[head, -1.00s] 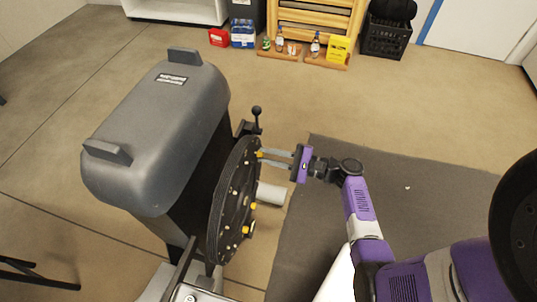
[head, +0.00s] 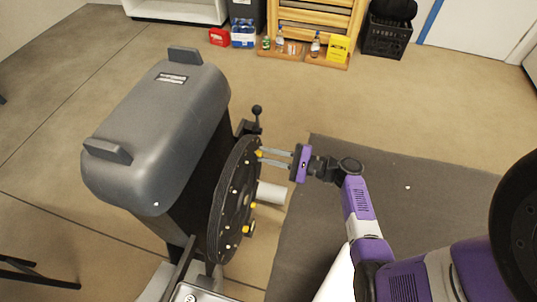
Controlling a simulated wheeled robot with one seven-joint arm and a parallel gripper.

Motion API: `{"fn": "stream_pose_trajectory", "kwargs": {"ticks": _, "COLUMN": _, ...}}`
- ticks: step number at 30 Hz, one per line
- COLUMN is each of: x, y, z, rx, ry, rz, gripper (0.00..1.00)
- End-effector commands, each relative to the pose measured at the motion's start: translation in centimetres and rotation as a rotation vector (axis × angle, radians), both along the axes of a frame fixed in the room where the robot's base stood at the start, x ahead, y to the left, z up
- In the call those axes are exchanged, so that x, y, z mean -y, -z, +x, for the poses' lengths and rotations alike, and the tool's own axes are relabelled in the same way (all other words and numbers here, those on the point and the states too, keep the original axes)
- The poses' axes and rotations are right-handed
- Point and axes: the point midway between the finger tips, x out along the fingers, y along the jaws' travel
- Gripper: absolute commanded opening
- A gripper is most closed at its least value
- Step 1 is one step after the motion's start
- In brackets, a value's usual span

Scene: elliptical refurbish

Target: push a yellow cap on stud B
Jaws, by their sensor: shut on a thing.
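A dark round disc (head: 232,205) stands upright on the right side of a grey-hooded machine (head: 155,130). Small studs ring its face, and no letters are readable, so I cannot tell which is stud B. Yellow caps show on the disc's lower part, one (head: 252,205) near the middle right and one (head: 245,229) lower down. Another yellow cap (head: 259,154) is at my gripper's fingertips, by the disc's upper right edge. My gripper (head: 262,155) points left at the disc and is shut on this cap. Whether the cap touches a stud is too small to tell.
A pale cylinder (head: 271,193) sticks out from the disc's centre, below my gripper. A black ball-topped lever (head: 257,114) stands above the disc. A dark mat (head: 400,195) covers the floor at right. Crates and bottles stand far back.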

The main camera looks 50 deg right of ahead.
Motion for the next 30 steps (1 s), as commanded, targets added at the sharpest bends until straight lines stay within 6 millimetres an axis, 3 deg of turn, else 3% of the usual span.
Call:
{"fn": "stream_pose_trajectory", "kwargs": {"ticks": 27, "x": -0.29, "y": -0.01, "z": 0.82, "rx": 0.000, "ry": 0.000, "rz": 0.000, "gripper": 0.00}}
{"fn": "stream_pose_trajectory", "kwargs": {"ticks": 28, "x": -0.29, "y": -0.01, "z": 0.82, "rx": 0.000, "ry": 0.000, "rz": 0.000, "gripper": 0.21}}
{"fn": "stream_pose_trajectory", "kwargs": {"ticks": 30, "x": -0.29, "y": -0.01, "z": 0.83, "rx": 0.000, "ry": 0.000, "rz": 0.000, "gripper": 0.35}}
